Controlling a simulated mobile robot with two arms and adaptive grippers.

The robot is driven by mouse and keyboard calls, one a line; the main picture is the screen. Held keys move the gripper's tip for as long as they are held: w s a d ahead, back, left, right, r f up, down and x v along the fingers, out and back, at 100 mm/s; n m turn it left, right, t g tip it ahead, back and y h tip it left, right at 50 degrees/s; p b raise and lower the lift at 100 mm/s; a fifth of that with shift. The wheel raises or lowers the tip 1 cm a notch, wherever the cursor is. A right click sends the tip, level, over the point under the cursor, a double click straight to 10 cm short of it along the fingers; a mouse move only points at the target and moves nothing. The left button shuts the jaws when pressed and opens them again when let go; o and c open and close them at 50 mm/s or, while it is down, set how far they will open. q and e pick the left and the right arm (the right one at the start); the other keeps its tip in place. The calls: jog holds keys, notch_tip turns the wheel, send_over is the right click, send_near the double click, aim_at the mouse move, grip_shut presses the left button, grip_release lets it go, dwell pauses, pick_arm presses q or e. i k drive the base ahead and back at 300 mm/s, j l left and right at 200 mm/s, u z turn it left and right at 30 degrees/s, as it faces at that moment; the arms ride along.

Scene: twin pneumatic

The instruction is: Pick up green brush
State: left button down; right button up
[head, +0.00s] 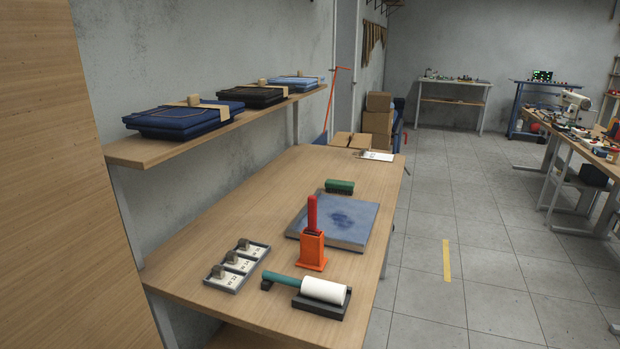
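A green brush (340,186) with a dark lower part lies on the wooden table (240,205), just behind the far edge of a blue-topped slab (347,222). It looks like a small block and nothing holds it. A roller with a teal handle (281,279) and a white cylinder (323,289) rests on a black stand nearer the front. Neither of my grippers shows in the head view.
An orange holder (312,250) with a red-handled tool (312,212) stands upright at the slab's near edge. A grey tray (237,265) with labelled pieces lies to its left. A shelf (220,127) with folded cloth overhangs the table's left side. Tiled floor right of the table is clear.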

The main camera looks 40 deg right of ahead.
aim_at(336, 186)
jog(key=i+l+u, duration=0.1)
jog(key=l, duration=0.8)
jog(key=i+l+u, duration=0.15)
jog(key=l, duration=0.75)
jog(key=i+l+u, duration=0.1)
jog(key=l, duration=0.85)
